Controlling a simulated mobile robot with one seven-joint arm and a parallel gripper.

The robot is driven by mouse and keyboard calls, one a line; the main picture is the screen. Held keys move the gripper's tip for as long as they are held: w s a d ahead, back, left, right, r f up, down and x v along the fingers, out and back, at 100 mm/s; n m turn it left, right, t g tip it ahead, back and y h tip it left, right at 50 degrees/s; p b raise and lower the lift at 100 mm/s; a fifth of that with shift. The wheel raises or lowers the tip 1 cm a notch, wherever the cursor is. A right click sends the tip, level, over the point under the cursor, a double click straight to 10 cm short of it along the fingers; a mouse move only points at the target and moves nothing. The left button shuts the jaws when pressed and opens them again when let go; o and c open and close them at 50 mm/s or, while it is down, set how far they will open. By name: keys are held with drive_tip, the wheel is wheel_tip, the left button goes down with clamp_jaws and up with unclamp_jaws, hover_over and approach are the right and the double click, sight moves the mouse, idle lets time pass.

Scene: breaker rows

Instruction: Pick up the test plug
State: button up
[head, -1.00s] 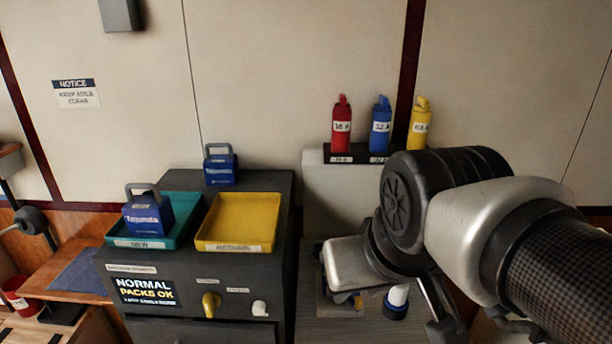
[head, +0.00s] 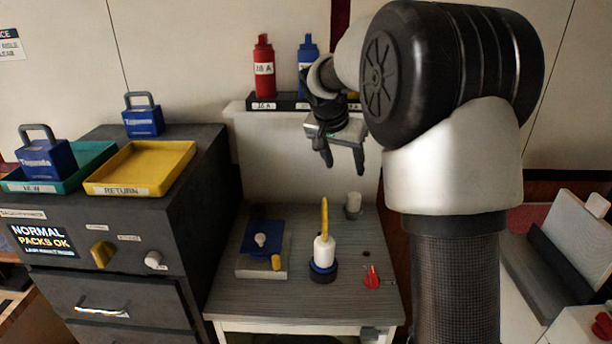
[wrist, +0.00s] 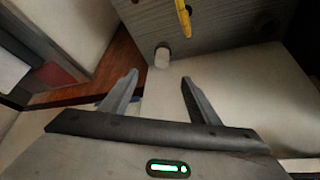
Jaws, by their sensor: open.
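No object in view is labelled as the test plug. A yellow stick (head: 324,218) stands upright in a white body with a dark blue base (head: 322,272) on the grey table; the yellow stick also shows at the top of the wrist view (wrist: 184,18). On a dark rack behind stand a red plug-like piece (head: 263,68) and a blue one (head: 307,66); a yellow one is mostly hidden behind my arm. My gripper (head: 342,158) is open and empty, pointing down in front of the rack, above the table's back. Its fingers (wrist: 160,78) show nothing between them.
The table (head: 225,292) also holds a blue plate with knobs (head: 262,236), a red knob (head: 372,278) and a small white cylinder (head: 354,203). A dark cabinet (head: 195,225) with a yellow RETURN tray (head: 110,185) stands left. A slanted white panel (head: 570,230) stands right.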

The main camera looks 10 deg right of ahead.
drive_tip(key=m+b, duration=0.1)
approach(352, 196)
drive_tip(key=x, duration=0.8)
drive_tip(key=shift+w, duration=0.1)
drive_tip(key=shift+d+b+x, duration=0.15)
drive_tip(key=shift+b+x, duration=0.05)
drive_tip(key=shift+x, duration=1.45)
drive_tip(key=shift+d+b+x, duration=0.15)
drive_tip(key=shift+d+x, duration=0.05)
drive_tip(key=shift+x, duration=1.4)
drive_tip(key=shift+r, duration=0.1)
drive_tip(key=c, duration=1.3)
